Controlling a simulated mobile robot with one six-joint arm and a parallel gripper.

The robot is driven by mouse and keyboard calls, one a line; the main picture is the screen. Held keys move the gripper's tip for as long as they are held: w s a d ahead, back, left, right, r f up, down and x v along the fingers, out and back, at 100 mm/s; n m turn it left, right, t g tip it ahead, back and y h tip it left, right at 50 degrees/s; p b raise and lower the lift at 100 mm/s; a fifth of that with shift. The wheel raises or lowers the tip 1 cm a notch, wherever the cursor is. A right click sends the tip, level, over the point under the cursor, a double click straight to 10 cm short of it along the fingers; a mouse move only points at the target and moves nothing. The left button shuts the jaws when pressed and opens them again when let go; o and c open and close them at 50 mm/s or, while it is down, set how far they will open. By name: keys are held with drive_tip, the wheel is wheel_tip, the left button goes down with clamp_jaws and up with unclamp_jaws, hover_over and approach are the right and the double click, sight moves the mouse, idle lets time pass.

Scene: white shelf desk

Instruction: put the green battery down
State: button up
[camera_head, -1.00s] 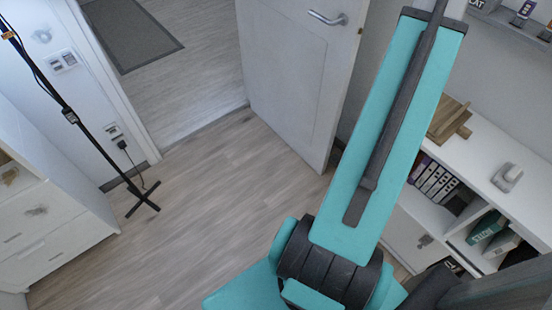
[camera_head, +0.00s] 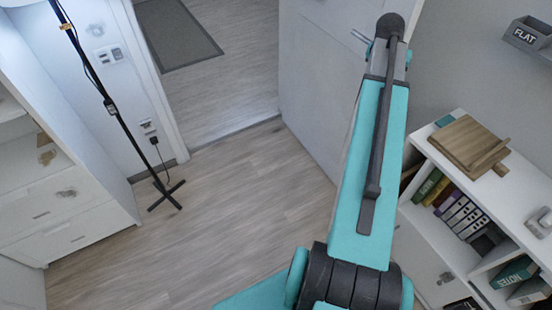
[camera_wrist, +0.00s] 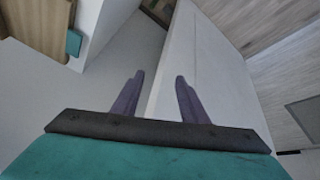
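I see no green battery in either view now. My gripper (camera_wrist: 159,78) shows in the wrist view with two dark purple fingers apart and nothing visible between them. The pale door and its edge lie beyond the fingers. In the head view my teal arm rises in front of the door, and the gripper itself cannot be made out there.
A white shelf (camera_head: 528,178) at right holds a wooden board (camera_head: 466,146), a small teal square (camera_head: 444,120), binders and books. The open door (camera_head: 318,95) stands close behind my arm. A black lamp stand (camera_head: 117,117) and white drawers (camera_head: 65,215) are at left. Floor between is clear.

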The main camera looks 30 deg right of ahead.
drive_tip(key=w+a+f+n+g+y, duration=0.1)
drive_tip(key=a+f+n+g+y, duration=0.4)
drive_tip(key=a+f, duration=2.6)
drive_tip(key=s+a+f+n+g, duration=0.1)
drive_tip(key=s+a+f+n, duration=0.2)
drive_tip(key=s+a+f, duration=0.5)
drive_tip(key=s+a+f+n+g, duration=0.1)
drive_tip(key=s+a+f+n, duration=0.2)
drive_tip(key=s+a+f, duration=0.6)
drive_tip(key=s+a, duration=0.6)
drive_tip(key=s, duration=0.1)
drive_tip(key=shift+s+f+g, duration=0.3)
drive_tip(key=shift+c, duration=0.2)
drive_tip(key=shift+c, duration=0.9)
